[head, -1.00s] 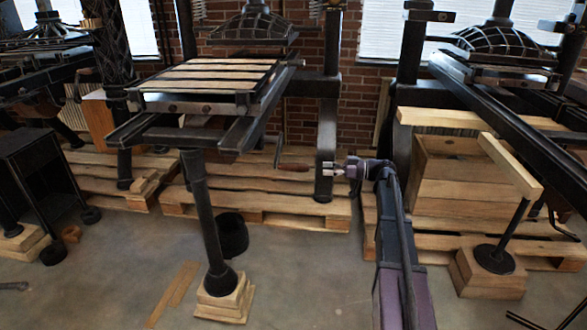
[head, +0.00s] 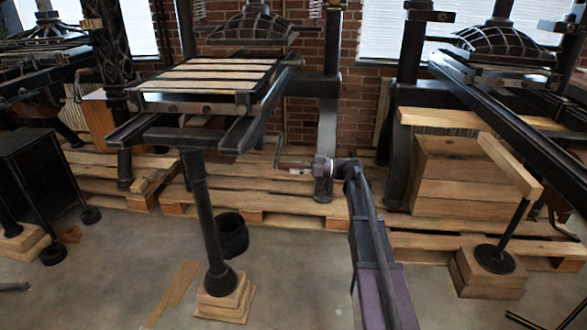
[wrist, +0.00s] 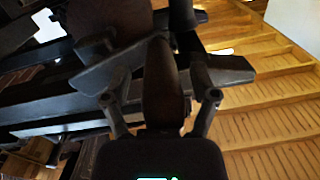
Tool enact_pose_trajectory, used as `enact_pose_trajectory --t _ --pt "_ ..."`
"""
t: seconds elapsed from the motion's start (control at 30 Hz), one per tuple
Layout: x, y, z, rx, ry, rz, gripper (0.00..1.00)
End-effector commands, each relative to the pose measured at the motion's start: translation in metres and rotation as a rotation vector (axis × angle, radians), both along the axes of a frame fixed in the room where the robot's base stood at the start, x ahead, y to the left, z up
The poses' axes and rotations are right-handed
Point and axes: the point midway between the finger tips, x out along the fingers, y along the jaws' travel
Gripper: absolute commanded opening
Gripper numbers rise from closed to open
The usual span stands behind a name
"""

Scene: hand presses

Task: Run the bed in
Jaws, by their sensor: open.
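The press bed (head: 208,75) is a dark flat carriage with pale wooden strips across its top. It sits on the rails (head: 240,128) toward the front of the middle press, out from under the domed platen (head: 250,25). A crank hangs below the rails, with a thin dark arm (head: 279,150) and a reddish-brown grip. My gripper (head: 305,168) is at the grip's right end. In the wrist view, the brown grip (wrist: 162,80) lies between the two spread fingers of my gripper (wrist: 161,98). I cannot tell whether either finger touches it.
A dark upright (head: 327,150) of the press stands close behind my gripper. Wooden pallets (head: 250,203) lie under the presses. A post (head: 203,220) on wooden blocks supports the rails' front. Another press with a wooden crate (head: 455,185) stands right. The front floor is mostly clear.

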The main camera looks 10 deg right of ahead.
Motion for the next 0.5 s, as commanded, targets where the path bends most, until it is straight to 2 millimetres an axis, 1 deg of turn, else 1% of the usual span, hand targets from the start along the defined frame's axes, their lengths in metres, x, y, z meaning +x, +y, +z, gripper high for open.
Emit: enact_pose_trajectory --t 0.17,0.27,0.3,0.37,0.4,0.43,0.5 --pt "0.0000 -0.0001 0.0000 0.000 0.000 0.000 0.76" --pt "-0.0001 -0.0002 0.0000 0.000 0.000 0.000 0.49" --pt "-0.0001 -0.0002 0.0000 0.000 0.000 0.000 0.37" --pt "0.0000 -0.0002 0.0000 0.000 0.000 -0.001 0.20" --pt "0.0001 -0.0002 0.0000 0.000 0.000 -0.001 0.08" --pt "0.0001 -0.0002 0.0000 0.000 0.000 -0.001 0.00" --pt "0.0004 -0.0003 0.0000 0.000 0.000 -0.001 0.00"
